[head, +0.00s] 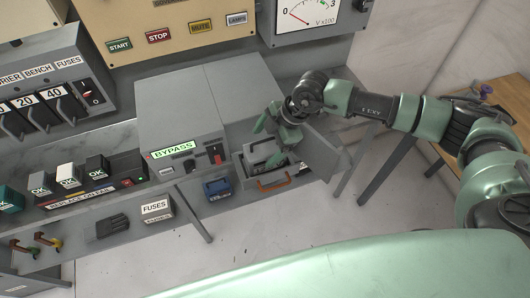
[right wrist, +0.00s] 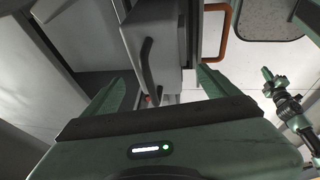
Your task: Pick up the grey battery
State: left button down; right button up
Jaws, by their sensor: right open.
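The grey battery (head: 260,155) sits in an open grey drawer with an orange handle (head: 272,184), below the bypass cabinet in the head view. In the right wrist view the battery (right wrist: 146,30) shows as a grey box with a black handle, ahead of the fingers. My right gripper (head: 268,144) is open above the battery, partly covering it in the head view. Its two green fingers (right wrist: 165,90) stand apart with nothing clearly held between them. A second green and black gripper, apparently my left (right wrist: 275,85), shows small at the right of the wrist view; its jaws are unclear.
A blue battery-like box (head: 217,188) stands left of the drawer. The bypass cabinet (head: 180,110) rises behind and left. A fuses box (head: 157,210) and dark gloves (head: 112,226) lie farther left. A wooden table (head: 500,92) stands at right. The floor in front is clear.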

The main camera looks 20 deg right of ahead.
aim_at(260, 149)
jog(key=shift+x, duration=1.6)
grip_shut()
jog(key=shift+w+r, duration=0.15)
jog(key=shift+r, duration=0.1)
